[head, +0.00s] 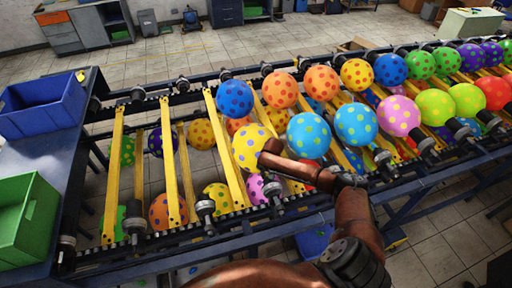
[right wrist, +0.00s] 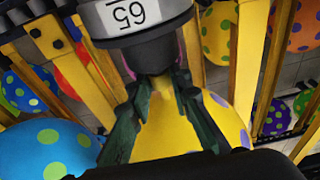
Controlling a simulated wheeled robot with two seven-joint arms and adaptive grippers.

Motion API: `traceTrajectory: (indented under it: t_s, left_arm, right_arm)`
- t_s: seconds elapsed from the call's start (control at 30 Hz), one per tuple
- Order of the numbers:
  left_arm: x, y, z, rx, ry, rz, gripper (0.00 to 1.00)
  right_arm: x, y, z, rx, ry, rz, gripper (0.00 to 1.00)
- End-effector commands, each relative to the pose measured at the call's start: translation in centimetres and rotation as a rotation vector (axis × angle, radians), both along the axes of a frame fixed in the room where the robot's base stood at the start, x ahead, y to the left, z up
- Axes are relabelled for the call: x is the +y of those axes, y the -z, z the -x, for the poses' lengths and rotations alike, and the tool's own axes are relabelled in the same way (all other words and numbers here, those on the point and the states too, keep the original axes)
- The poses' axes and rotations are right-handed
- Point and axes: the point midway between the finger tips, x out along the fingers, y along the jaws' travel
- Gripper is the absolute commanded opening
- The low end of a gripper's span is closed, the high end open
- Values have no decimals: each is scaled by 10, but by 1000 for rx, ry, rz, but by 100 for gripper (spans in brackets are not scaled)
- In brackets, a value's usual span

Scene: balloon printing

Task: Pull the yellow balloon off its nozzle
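My right gripper (head: 268,154) is at the balloon's right side in the head view. My left gripper is not in view.
Beside it are a light-blue balloon (head: 308,135) and an orange one (head: 280,90). Yellow bars (head: 111,175) cross the rack. A blue bin (head: 42,105) and a green bin (head: 24,219) stand on the left table. Several balloons crowd the right.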

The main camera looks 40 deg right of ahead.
Motion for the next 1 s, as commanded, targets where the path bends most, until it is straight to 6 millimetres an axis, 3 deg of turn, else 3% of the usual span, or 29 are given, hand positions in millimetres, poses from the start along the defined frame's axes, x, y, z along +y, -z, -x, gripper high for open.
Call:
traceTrajectory:
  t_s: [0.23,1.0]
  left_arm:
    - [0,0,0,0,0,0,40]
    - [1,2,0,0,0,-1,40]
  right_arm:
    - [0,0,0,0,0,0,0]
    - [-3,0,-8,-1,1,0,0]
